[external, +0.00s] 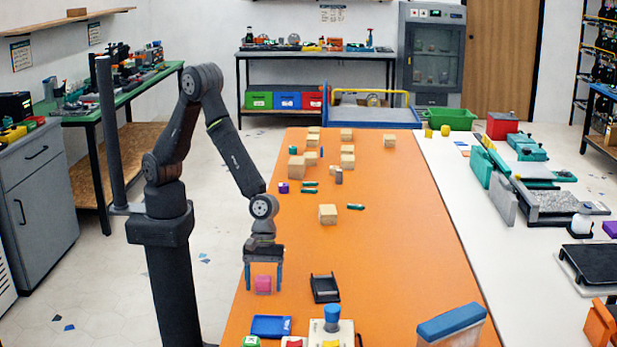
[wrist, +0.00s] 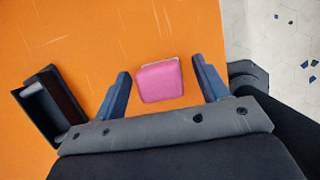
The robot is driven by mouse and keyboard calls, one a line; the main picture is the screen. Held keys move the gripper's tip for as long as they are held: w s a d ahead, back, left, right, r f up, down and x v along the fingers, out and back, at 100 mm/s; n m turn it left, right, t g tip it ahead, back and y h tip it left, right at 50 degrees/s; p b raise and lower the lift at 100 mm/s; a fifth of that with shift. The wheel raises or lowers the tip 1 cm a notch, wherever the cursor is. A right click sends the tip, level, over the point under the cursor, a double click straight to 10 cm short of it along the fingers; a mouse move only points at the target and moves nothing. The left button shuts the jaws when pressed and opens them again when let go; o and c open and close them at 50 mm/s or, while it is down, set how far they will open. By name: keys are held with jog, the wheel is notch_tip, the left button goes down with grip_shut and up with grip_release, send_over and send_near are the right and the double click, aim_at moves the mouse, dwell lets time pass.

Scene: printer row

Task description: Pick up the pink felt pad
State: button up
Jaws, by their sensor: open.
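The pink felt pad (external: 263,284) is a small pink block near the left edge of the orange table. In the wrist view the pink pad (wrist: 160,82) lies between the two finger tips, with a gap on each side. My gripper (external: 263,286) is open and points down over the pad, one finger to each side of it. In the wrist view my gripper (wrist: 161,88) also shows open, with dark blue fingers apart from the pad. I cannot tell the exact height of the fingertips above the table.
A black holder (external: 325,288) stands just right of my gripper; it also shows in the wrist view (wrist: 38,112). A blue tray (external: 271,326) and a blue-topped device (external: 332,320) are nearer the front. Several wooden blocks (external: 328,214) stand farther back. The orange table's middle right is clear.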

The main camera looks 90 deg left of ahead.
jog(key=c, duration=1.1)
jog(key=shift+o, duration=0.2)
